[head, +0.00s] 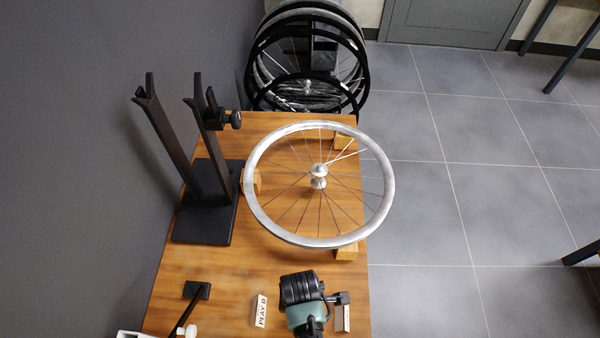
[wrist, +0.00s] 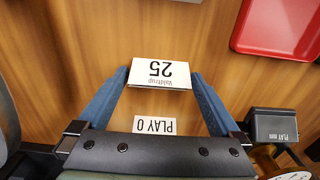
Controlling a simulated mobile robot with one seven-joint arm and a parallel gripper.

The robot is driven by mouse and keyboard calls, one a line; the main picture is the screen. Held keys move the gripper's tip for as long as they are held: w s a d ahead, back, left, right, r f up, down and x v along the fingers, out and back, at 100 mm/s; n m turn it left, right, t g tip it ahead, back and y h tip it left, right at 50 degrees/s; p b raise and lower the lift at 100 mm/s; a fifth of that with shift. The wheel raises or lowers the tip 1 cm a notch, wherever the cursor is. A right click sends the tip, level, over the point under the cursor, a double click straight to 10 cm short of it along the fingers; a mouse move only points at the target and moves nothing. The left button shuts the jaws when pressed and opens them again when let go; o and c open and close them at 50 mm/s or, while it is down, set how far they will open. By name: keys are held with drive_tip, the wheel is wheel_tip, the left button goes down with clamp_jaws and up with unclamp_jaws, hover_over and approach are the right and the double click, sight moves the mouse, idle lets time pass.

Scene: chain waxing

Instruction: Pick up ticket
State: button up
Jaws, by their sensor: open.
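The ticket (wrist: 160,73) is a small white card printed "Valdtrup 25", which reads upside down in the wrist view. It stands or lies near the wooden surface; its lean is hard to judge. My gripper (wrist: 160,80) is open, with one blue finger on each side of the card's near edge. Small gaps seem to show on both sides, and nothing is held. In the head view my gripper (head: 335,303) is low over the table's front right, and a pale card edge that looks like the ticket (head: 342,319) shows beside it, partly hidden.
A white "PLAY 0" label (wrist: 155,125) lies near my palm. A red tray (wrist: 285,25) and a dark "PLAY mm" box (wrist: 272,126) are to the right in the wrist view. A spoked wheel (head: 258,212) rests on wooden blocks behind, beside a black stand (head: 205,235).

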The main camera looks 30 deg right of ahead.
drive_tip(key=shift+c, duration=0.3)
drive_tip(key=c, duration=1)
drive_tip(key=shift+r, duration=0.15)
